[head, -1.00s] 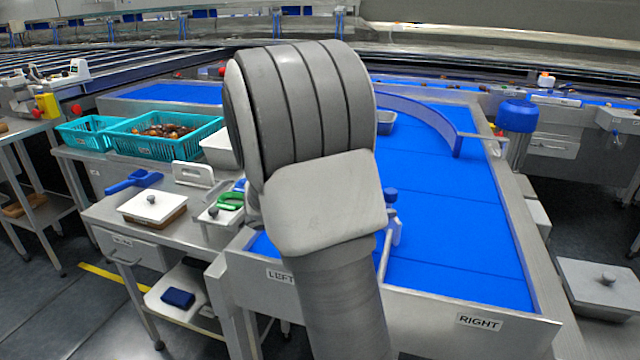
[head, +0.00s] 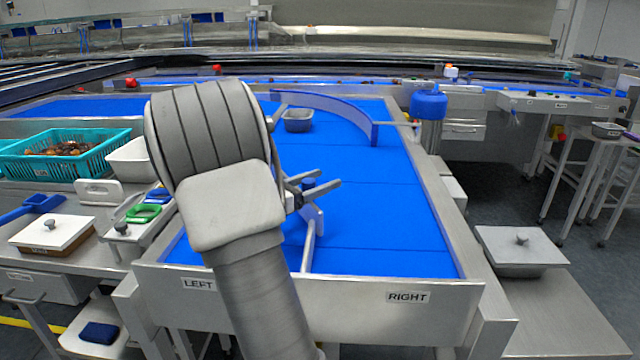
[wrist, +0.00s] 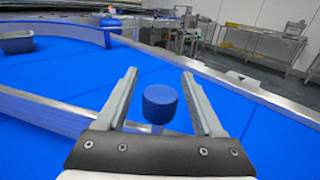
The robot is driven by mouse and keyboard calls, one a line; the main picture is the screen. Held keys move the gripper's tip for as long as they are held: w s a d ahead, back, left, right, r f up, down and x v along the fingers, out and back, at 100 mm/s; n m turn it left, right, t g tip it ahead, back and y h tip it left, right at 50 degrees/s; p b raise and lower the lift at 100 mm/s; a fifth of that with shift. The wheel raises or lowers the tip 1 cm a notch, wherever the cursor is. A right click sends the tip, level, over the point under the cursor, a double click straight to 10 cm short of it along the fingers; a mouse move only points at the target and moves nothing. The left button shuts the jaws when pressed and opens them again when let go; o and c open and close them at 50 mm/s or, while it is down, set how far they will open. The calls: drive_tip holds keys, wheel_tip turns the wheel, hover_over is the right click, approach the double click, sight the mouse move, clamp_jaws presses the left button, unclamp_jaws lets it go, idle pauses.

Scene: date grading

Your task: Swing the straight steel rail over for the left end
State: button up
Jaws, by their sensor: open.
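The straight steel rail (head: 309,246) stands on the blue belt, its near end at the front wall between the LEFT label (head: 199,284) and the RIGHT label (head: 408,297). In the wrist view a steel bar (wrist: 40,108), seemingly this rail, runs in from the left and passes behind my gripper. A blue knob (wrist: 161,103) on a short pale post shows there, between the fingers; it also shows in the head view (head: 308,184). My gripper (wrist: 160,73) is open, with a gap on each side of the knob. My arm hides part of the rail in the head view.
A curved blue guide (head: 335,110) stands farther up the belt, with a grey tub (head: 297,125) beside it. A side table at left holds a teal crate (head: 25,155) and a green-handled tool (head: 143,213). The belt right of the rail is clear.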

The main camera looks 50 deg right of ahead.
clamp_jaws()
idle(0.3)
idle(1.1)
